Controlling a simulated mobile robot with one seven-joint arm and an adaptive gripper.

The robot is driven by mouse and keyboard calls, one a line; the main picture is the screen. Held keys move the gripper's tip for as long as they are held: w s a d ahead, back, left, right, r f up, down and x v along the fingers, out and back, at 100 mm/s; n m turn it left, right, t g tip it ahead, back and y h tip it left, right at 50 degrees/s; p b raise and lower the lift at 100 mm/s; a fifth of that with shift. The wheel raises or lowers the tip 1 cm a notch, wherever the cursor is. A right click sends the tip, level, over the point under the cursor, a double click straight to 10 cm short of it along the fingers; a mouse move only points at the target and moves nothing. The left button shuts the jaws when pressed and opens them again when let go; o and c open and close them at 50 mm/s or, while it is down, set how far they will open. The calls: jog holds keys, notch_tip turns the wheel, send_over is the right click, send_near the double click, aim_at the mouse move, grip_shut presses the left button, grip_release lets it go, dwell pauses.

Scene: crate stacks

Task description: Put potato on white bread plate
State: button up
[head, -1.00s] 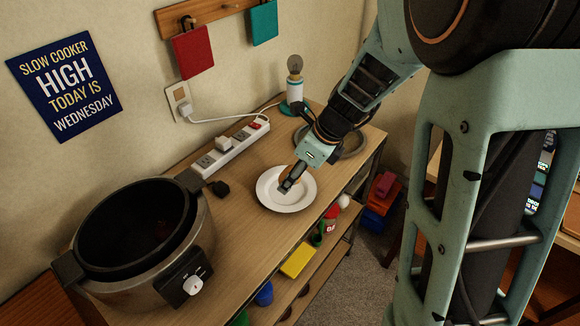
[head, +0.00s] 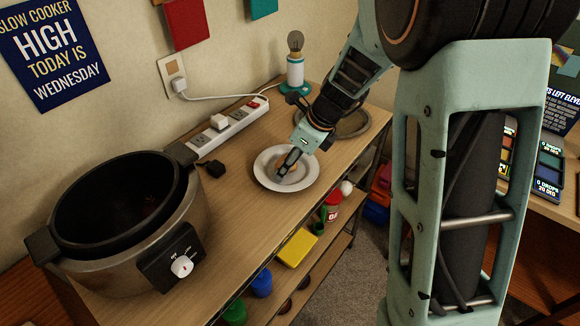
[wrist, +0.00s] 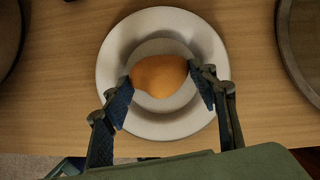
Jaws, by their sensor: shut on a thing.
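The potato (wrist: 160,76) is orange-brown and sits between the two fingers of my gripper (wrist: 160,84) in the wrist view. My gripper is shut on it, one finger on each side. The white bread plate (wrist: 113,57) lies on the wooden table directly beneath the potato. In the head view, the plate (head: 302,182) has my gripper (head: 284,174) over its middle, and the potato is mostly hidden there. I cannot tell whether the potato touches the plate.
A large slow cooker (head: 150,235) stands at the left of the table. A white power strip (head: 227,127) and a lamp (head: 295,60) are behind the plate. A round metal-rimmed item (head: 352,127) is to the right. Several coloured objects sit on the lower shelf.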

jog(key=shift+r, duration=0.1)
jog(key=o, duration=1.2)
jog(key=shift+o, duration=0.2)
jog(key=shift+r, duration=0.1)
jog(key=p+v, duration=0.1)
jog(key=v, duration=1.1)
jog(key=shift+p, duration=0.35)
